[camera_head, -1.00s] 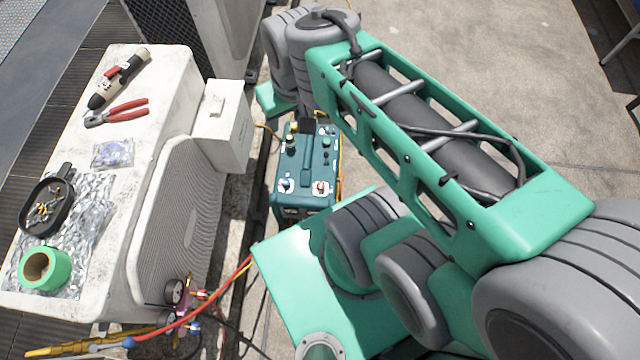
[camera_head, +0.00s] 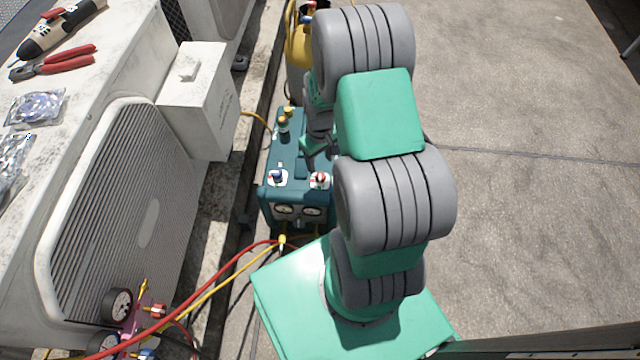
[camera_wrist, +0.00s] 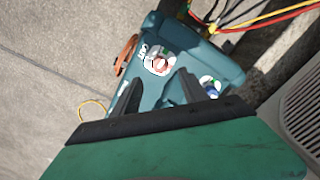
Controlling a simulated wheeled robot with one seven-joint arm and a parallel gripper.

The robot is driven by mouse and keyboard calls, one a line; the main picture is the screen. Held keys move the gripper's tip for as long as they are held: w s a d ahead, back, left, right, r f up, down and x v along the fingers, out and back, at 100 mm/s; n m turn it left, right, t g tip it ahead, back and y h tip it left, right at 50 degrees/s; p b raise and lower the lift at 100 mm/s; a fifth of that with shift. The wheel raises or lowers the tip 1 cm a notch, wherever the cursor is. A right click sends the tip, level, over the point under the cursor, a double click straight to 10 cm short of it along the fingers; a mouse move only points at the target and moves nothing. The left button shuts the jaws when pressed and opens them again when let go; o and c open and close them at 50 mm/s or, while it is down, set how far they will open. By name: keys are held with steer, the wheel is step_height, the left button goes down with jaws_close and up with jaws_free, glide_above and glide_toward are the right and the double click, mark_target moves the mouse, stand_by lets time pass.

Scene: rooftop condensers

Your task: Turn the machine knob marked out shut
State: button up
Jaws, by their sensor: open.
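The teal machine (camera_head: 284,150) stands on the ground in the middle of the head view, with two knobs on white round plates. The blue knob (camera_head: 278,177) is on the left and the red knob (camera_head: 320,181) on the right. The wrist view shows the red knob (camera_wrist: 160,63) just beyond my fingertips, roughly between them, and the blue knob (camera_wrist: 210,86) beside my right-hand finger. My gripper (camera_wrist: 158,77) is open and empty above the machine's top. In the head view my arm hides most of it.
A grey box (camera_head: 200,100) and a ribbed white unit (camera_head: 130,210) stand left of the machine. A yellow cylinder (camera_head: 298,48) stands behind it. Red and yellow hoses (camera_head: 225,270) run in front to gauges (camera_head: 118,305). The paved ground at right is clear.

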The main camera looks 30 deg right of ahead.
mark_target(320, 176)
step_height(320, 176, down, 8)
steer(key=shift+r+b, duration=0.1)
steer(key=shift+b, duration=1.1)
steer(key=shift+c, duration=0.5)
steer(key=shift+r, duration=0.1)
jaws_close()
